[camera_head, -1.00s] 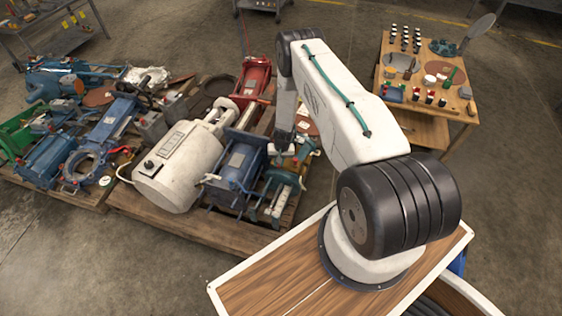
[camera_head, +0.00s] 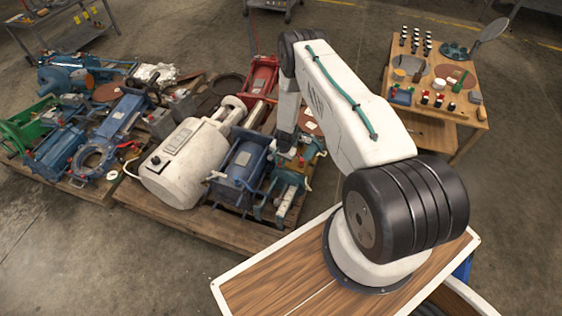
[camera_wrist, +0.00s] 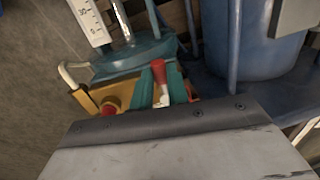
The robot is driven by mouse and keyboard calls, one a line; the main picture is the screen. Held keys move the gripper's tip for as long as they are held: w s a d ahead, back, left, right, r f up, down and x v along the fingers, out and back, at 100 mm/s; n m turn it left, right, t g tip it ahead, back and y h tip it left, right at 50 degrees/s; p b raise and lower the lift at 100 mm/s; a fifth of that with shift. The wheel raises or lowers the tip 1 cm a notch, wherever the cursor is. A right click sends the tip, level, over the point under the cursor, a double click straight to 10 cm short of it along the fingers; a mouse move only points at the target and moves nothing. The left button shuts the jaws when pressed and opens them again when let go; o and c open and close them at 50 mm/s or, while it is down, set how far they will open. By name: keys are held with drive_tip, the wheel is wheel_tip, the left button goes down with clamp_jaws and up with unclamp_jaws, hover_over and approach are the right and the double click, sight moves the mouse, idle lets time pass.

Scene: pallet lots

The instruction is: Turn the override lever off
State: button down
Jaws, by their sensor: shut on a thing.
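The override lever (camera_wrist: 158,72) has a red grip and a pale lower part, and stands over a yellow housing (camera_wrist: 88,102) in the wrist view. My gripper (camera_wrist: 161,88) has its two teal fingers on either side of the lever, shut on it. A red button (camera_wrist: 109,109) sits on the yellow housing, left of the fingers. In the head view my gripper (camera_head: 287,150) reaches down at the right end of the pallet, by a teal machine (camera_head: 282,190). The lever is too small and covered there to make out.
A blue cylindrical machine (camera_head: 238,166) stands close to the left of my gripper, with a large white tank (camera_head: 180,165) beyond it. A red machine (camera_head: 262,77) is behind. A wooden table (camera_head: 458,122) with small parts stands at the right. The floor in front is clear.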

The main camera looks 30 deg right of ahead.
drive_tip(key=c, duration=1.4)
unclamp_jaws()
drive_tip(key=shift+o, duration=0.2)
wheel_tip(320, 180, up, 8)
drive_tip(key=shift+s+d, duration=0.25)
drive_tip(key=shift+s, duration=0.1)
drive_tip(key=shift+f, duration=0.15)
